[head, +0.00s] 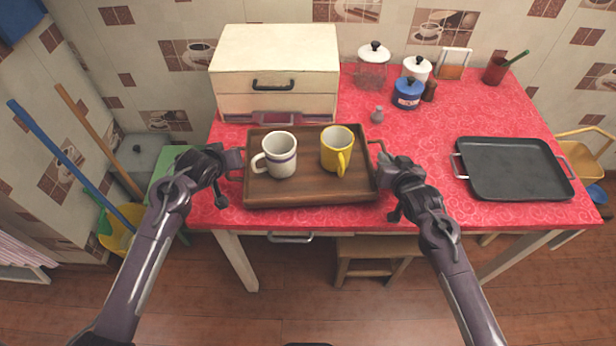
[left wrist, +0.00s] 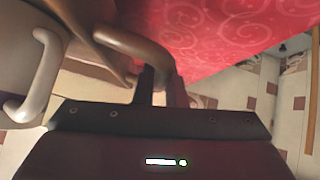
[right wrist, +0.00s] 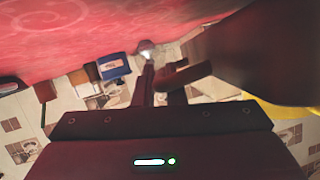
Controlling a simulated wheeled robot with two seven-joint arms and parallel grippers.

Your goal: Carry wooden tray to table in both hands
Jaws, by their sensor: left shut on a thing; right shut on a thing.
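The wooden tray (head: 308,190) is at the front middle of the red-topped table (head: 430,120) in the head view. Whether it rests on the cloth or is just above it, I cannot tell. A white mug (head: 282,160) with a dark band and a yellow mug (head: 336,150) stand upright on it. My left gripper (head: 236,163) is shut on the tray's left handle, which also shows in the left wrist view (left wrist: 130,45). My right gripper (head: 382,160) is shut on the tray's right handle, seen in the right wrist view (right wrist: 185,75).
A cream bread box (head: 275,75) stands close behind the tray. Glass jar (head: 372,65), blue canister (head: 407,92) and a small grey shaker (head: 377,114) stand behind right. A black griddle tray (head: 512,168) lies at the right. A stool (head: 375,250) is under the table's front edge.

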